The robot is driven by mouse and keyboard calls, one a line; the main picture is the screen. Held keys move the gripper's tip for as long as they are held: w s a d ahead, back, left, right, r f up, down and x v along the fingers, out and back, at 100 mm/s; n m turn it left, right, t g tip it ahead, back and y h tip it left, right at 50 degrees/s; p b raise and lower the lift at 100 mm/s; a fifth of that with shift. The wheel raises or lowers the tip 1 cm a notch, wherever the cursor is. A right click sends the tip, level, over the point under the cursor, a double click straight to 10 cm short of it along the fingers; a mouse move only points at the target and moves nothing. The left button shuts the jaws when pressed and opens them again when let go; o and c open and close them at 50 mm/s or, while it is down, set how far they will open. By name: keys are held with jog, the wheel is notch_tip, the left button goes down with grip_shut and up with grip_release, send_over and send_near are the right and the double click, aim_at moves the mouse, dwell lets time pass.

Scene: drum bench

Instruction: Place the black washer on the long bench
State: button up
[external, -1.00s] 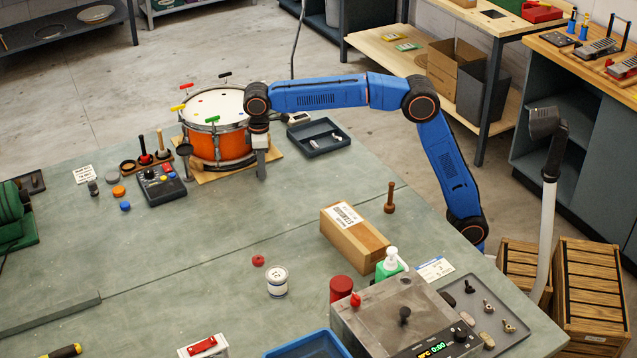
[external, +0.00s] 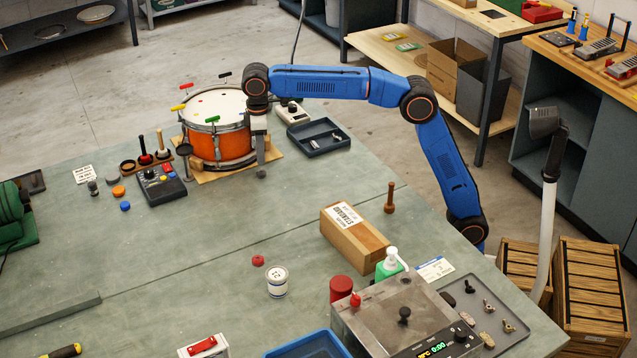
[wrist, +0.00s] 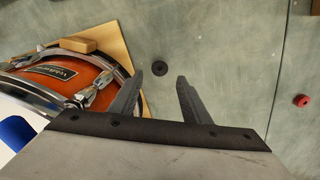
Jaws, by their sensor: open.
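The black washer (wrist: 160,69) lies flat on the green-grey long bench (wrist: 226,60), just off the corner of the wooden board under the drum. In the external view the washer (external: 261,174) shows as a small dark disc below my fingertips. My gripper (wrist: 160,73) is open and empty. In the wrist view the washer appears between and slightly past the two fingertips. In the external view my gripper (external: 260,160) hangs pointing down beside the drum, a little above the washer and apart from it.
An orange drum (external: 225,148) stands close on the left of my gripper. A dark tray (external: 318,140) is to the right behind it. A control box (external: 160,186) is at the left. A red ring (external: 258,260) lies nearer the front. The bench between is clear.

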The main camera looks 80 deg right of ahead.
jog(key=shift+r, duration=2.75)
